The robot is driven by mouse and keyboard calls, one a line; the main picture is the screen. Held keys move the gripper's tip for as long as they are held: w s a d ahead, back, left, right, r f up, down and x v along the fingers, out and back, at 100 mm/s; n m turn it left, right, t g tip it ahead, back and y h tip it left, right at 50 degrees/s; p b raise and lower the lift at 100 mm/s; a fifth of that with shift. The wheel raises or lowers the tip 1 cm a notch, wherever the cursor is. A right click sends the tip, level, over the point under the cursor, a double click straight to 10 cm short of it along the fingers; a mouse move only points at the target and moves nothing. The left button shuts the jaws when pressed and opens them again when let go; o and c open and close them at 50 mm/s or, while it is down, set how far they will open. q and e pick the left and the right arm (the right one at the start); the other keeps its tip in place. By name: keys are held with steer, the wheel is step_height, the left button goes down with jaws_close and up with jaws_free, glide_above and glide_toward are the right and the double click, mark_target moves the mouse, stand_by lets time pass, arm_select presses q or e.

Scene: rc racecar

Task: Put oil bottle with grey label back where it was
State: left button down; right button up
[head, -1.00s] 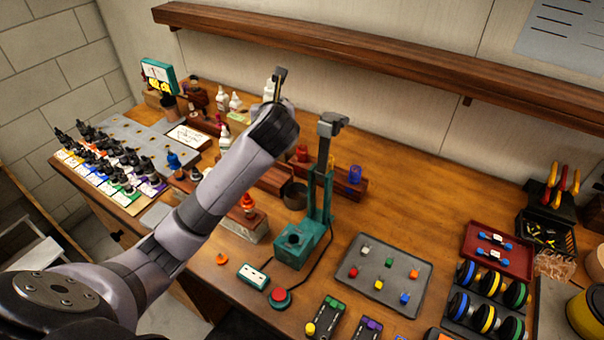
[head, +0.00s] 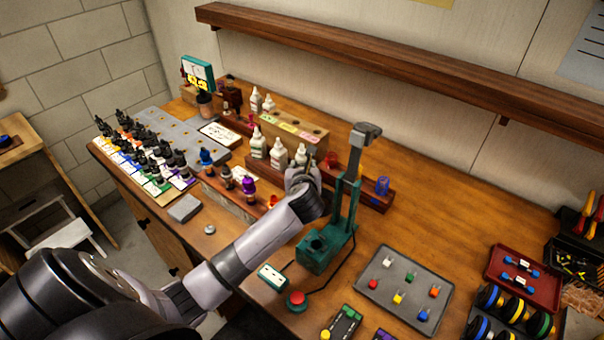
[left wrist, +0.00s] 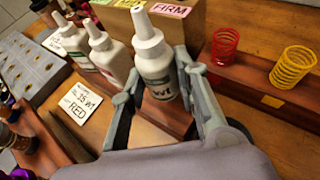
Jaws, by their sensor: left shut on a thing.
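The white oil bottle with the grey label (left wrist: 157,80) stands roughly upright between the fingers of my left gripper (left wrist: 158,98), which is shut on it. In the head view my left gripper (head: 303,175) is at the right end of a row of white bottles. The reddish-brown wooden rack (left wrist: 178,122) is under the held bottle. Whether its base touches the rack is hidden. My right gripper is not in view.
A wooden block with coloured labels (head: 312,143) stands behind the bottles. Red (left wrist: 224,47) and yellow (left wrist: 293,68) springs stand to the right. A green press stand (head: 346,205) is close to the right of my left arm. A card (left wrist: 80,106) lies front left.

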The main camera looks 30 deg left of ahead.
arm_select(q)
step_height(320, 180, down, 3)
steer(key=shift+f, duration=0.1)
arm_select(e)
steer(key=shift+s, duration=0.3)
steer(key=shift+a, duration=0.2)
arm_select(q)
steer(key=c, duration=1.2)
jaws_free()
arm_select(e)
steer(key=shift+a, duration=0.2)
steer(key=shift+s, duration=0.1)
arm_select(q)
steer(key=shift+s+d+r, duration=0.2)
steer(key=shift+s+d, duration=0.05)
steer(key=b+v, duration=0.1)
steer(key=v, duration=1)
steer(key=shift+s+d+r, duration=0.1)
steer(key=shift+s+r, duration=0.05)
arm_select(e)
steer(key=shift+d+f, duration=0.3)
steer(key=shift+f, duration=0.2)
